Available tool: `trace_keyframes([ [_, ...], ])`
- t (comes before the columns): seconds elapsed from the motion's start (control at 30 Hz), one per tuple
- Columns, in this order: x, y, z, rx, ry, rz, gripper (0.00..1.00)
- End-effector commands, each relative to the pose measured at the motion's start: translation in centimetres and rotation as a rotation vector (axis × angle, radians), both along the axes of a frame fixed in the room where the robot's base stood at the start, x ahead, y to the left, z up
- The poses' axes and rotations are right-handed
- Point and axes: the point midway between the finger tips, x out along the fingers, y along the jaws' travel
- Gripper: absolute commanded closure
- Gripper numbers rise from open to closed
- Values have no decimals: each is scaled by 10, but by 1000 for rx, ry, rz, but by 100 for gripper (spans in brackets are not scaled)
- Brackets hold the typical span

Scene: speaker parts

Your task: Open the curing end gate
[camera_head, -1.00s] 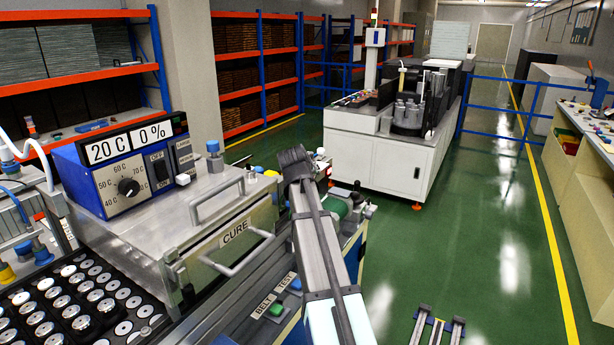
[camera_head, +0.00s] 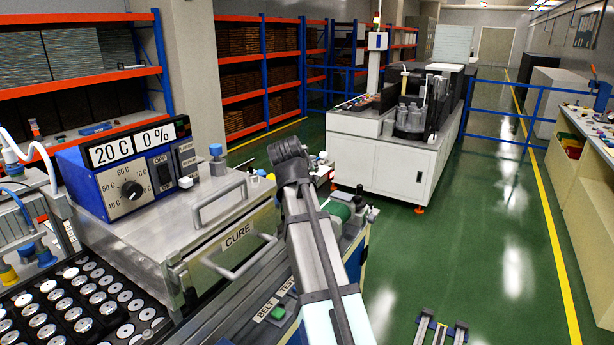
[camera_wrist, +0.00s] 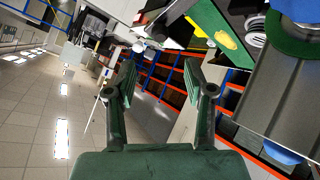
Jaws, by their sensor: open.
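The curing box is a steel box (camera_head: 150,222) at left in the head view, with a top handle (camera_head: 219,204). Its front panel, labelled CURE (camera_head: 237,236), carries a bar handle (camera_head: 243,259) and looks closed. I cannot tell surely whether this panel is the end gate. My arm rises just right of the panel in the head view, and my gripper is not clearly seen there. In the wrist view my gripper (camera_wrist: 162,82) is open, its two dark fingers apart with nothing between them. The wrist view does not clearly show the CURE panel.
A blue control unit (camera_head: 131,190) showing 20 C and 0 % sits on the box. A tray of round metal parts (camera_head: 75,305) lies at its left. A belt line with BELT and TEST buttons (camera_head: 278,313) runs below the panel. Green floor (camera_head: 480,250) is free at right.

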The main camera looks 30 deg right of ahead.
Motion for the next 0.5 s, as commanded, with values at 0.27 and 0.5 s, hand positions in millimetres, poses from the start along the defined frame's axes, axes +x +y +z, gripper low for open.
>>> trace_keyframes([
  [0.27,-8,8,8,0,0,0,47],
  [0.5,-8,7,8,1,0,0,64],
])
